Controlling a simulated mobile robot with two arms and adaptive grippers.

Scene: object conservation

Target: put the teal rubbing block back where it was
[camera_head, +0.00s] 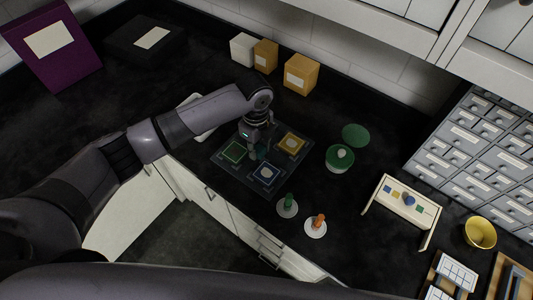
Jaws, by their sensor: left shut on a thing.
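My left gripper (259,147) points down over the dark grey board (225,163) and is shut on the teal rubbing block (262,154), which shows only as a small patch between and below the fingers. The board carries a green-framed square (234,152) at left, a blue-framed square (266,173) in front and a yellow-framed square (291,143) at right. I cannot tell whether the block touches the board. My right gripper is out of view.
A green round container (340,160) and a green disc (356,135) lie right of the board. Green (288,205) and orange (317,226) handled pieces stand on white discs in front. A small cream stand (407,200), yellow bowl (480,233) and drawer cabinet (470,150) are at right. Boxes (301,75) stand behind.

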